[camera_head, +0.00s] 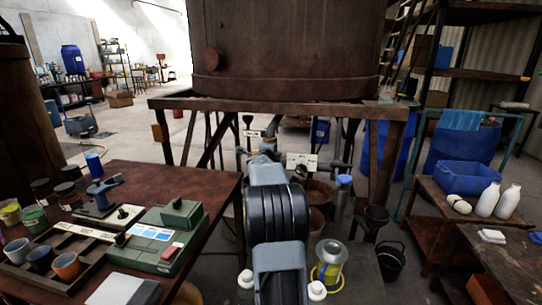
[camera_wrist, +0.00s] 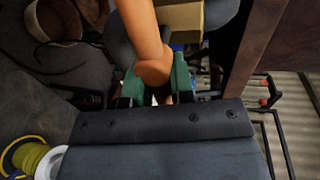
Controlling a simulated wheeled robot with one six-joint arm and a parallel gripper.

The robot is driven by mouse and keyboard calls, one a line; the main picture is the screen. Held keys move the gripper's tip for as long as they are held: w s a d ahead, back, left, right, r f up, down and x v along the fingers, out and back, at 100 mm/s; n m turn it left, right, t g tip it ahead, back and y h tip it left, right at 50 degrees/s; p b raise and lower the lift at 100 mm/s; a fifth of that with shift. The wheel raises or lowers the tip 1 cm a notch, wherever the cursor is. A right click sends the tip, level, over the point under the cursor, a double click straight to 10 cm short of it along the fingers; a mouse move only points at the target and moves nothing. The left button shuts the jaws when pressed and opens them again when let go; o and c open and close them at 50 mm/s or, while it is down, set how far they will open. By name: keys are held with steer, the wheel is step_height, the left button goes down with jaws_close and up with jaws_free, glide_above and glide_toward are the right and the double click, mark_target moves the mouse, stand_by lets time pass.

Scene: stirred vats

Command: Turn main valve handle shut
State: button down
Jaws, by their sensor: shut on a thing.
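In the wrist view an orange-brown bar with a rounded end, seemingly the main valve handle (camera_wrist: 150,55), runs down from the top edge between the green fingers of my gripper (camera_wrist: 155,86). The fingers are shut on its rounded end, with one finger on each side. A yellowish block (camera_wrist: 182,17) lies just beyond it. In the head view my own arm reaches forward beneath the vat and hides the handle and most of the gripper. How far the valve is turned cannot be told.
The rusty vat (camera_head: 290,45) stands on a frame (camera_head: 345,106) above my arm. White labels (camera_head: 301,161) hang beneath it. A cluttered table (camera_head: 215,178) is close on the left.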

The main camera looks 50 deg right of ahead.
stand_by(0.4)
steer(key=c, duration=1)
jaws_free()
steer(key=shift+a, duration=0.1)
steer(key=v, duration=1.3)
steer(key=shift+s+a, duration=0.2)
steer(key=shift+a, duration=0.05)
steer(key=shift+r, duration=0.1)
